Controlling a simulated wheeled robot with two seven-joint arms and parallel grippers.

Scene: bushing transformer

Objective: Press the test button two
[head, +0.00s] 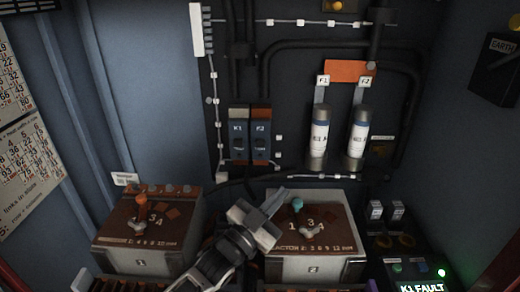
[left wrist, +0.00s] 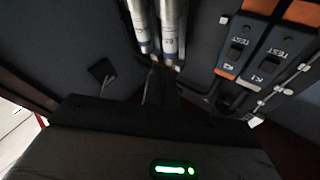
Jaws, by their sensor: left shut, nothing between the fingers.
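Two blue relay modules hang side by side on the back panel. The left one, marked K1 (head: 238,142), has a grey top. The right one, marked K2 (head: 261,140), has an orange top. In the left wrist view they appear turned over, with K1 (left wrist: 266,66) and K2 (left wrist: 231,60) each bearing a TEST label and a dark button. My left gripper (head: 273,201) is shut and empty. In the head view it appears below the modules, in front of the two brown-topped boxes. The gap to the K2 button cannot be judged. My right gripper is not in view.
Brown-topped boxes stand at left (head: 140,264) and right (head: 320,268), with small knobs on top. White cylinders (head: 319,135) hang right of the modules. A lit K1 FAULT display (head: 422,288) is at lower right. Dark cables run across the panel.

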